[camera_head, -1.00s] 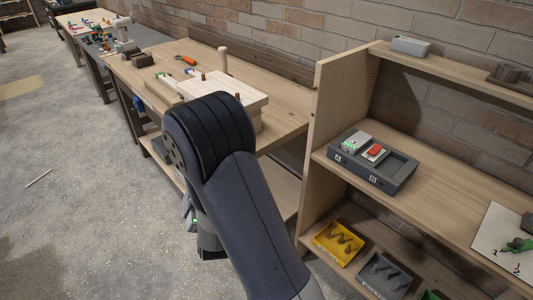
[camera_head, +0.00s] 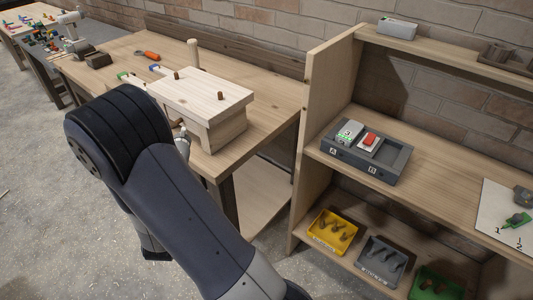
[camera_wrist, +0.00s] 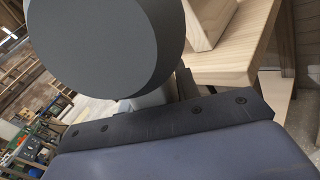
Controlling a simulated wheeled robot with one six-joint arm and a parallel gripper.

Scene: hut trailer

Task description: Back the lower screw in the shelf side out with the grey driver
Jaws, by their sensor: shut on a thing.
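A large round grey end (camera_wrist: 105,45), seemingly the grey driver's handle, fills the upper left of the wrist view. A paler grey shaft shows below it. My gripper (camera_wrist: 155,122) shows there as a dark bar with the grey thing against it; its fingertips are not clear. In the head view my arm hides most of the gripper and the driver. The shelf side (camera_head: 325,110) is the upright wooden panel right of the workbench. My arm is left of that panel, in front of the bench.
The workbench (camera_head: 275,98) carries a wooden block with pegs (camera_head: 205,95) and an orange-handled tool (camera_head: 147,55). The shelf holds a grey two-bay tray (camera_head: 340,156), with yellow (camera_head: 316,240), grey and green bins below. Floor (camera_head: 40,200) at left is clear.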

